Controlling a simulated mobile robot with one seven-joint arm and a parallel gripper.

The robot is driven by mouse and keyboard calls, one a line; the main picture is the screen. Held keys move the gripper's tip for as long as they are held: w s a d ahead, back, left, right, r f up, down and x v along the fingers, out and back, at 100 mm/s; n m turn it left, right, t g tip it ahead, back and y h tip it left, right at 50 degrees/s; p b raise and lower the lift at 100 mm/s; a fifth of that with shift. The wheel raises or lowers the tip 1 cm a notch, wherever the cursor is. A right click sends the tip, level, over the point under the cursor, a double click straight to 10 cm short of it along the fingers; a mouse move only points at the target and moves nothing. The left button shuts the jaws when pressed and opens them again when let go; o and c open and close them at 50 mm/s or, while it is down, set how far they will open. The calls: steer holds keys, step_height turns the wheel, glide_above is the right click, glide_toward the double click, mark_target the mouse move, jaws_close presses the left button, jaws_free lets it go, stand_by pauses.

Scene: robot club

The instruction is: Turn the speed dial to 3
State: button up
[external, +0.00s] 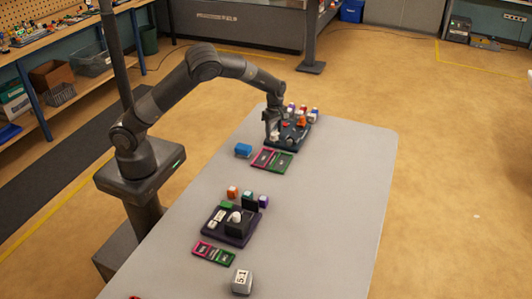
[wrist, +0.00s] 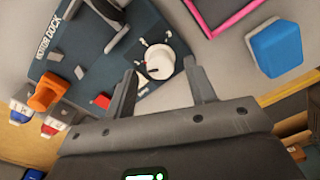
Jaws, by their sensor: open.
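The dark teal motor dock (wrist: 95,45) lies on the table and shows in the external view (external: 281,147) at the table's far end. Its speed dial is a round white knob (wrist: 156,63) with a small red mark, ringed by white marks too small to read. My gripper (wrist: 160,72) is open, its two fingertips apart on either side of the dial's near edge. I cannot tell whether they touch it.
An orange part (wrist: 48,92) and a red button (wrist: 101,101) are on the dock. A blue block (wrist: 274,48) and pink tray (wrist: 222,24) lie close by. A second, purple dock (external: 231,238) stands nearer the camera. The table's right side is clear.

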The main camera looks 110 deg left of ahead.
steer(key=shift+f, duration=0.75)
steer(key=shift+c, duration=0.4)
steer(key=c, duration=0.9)
